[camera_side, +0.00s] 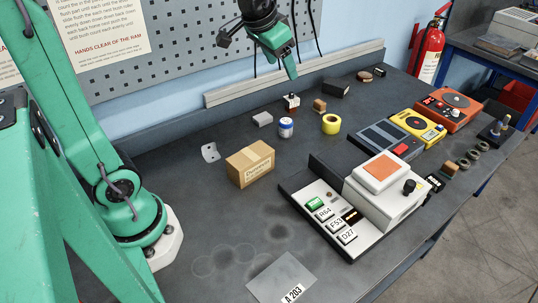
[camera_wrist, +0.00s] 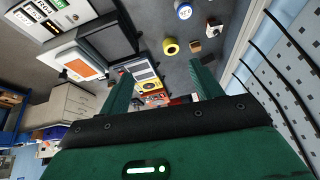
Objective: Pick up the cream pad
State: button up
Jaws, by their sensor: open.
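I cannot make out a clearly cream pad in either view. The square pad (camera_side: 383,169) on top of the white box-shaped unit is orange with a pale border; it also shows in the wrist view as an orange patch (camera_wrist: 88,70). My gripper (camera_side: 288,62) hangs high at the back of the bench, near the grey rail and well away from that unit. In the wrist view its two green fingers (camera_wrist: 163,82) stand apart with nothing held between them.
A cardboard box (camera_side: 250,166), yellow ring (camera_side: 331,124), blue-white jar (camera_side: 286,128), yellow meter (camera_side: 418,125) and orange unit (camera_side: 448,107) stand around. A thin sheet (camera_side: 280,275) lies in front.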

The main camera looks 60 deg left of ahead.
jog(key=w+a+f, duration=0.3)
jog(key=w, duration=0.4)
jog(key=w+a+f, duration=0.2)
jog(key=w+f, duration=0.1)
jog(key=w, duration=0.3)
jog(key=m+g, duration=0.1)
send_near(319, 102)
jog(key=f, duration=0.1)
jog(key=shift+w+d+f+y, duration=0.15)
jog(key=shift+w+f, duration=0.25)
jog(key=shift+f, duration=0.25)
jog(key=shift+w+f+y, duration=0.15)
jog(key=shift+w+f, duration=0.3)
jog(key=shift+f, duration=0.2)
jog(key=shift+x, duration=2.55)
jog(key=shift+s, duration=0.1)
jog(key=c, duration=1)
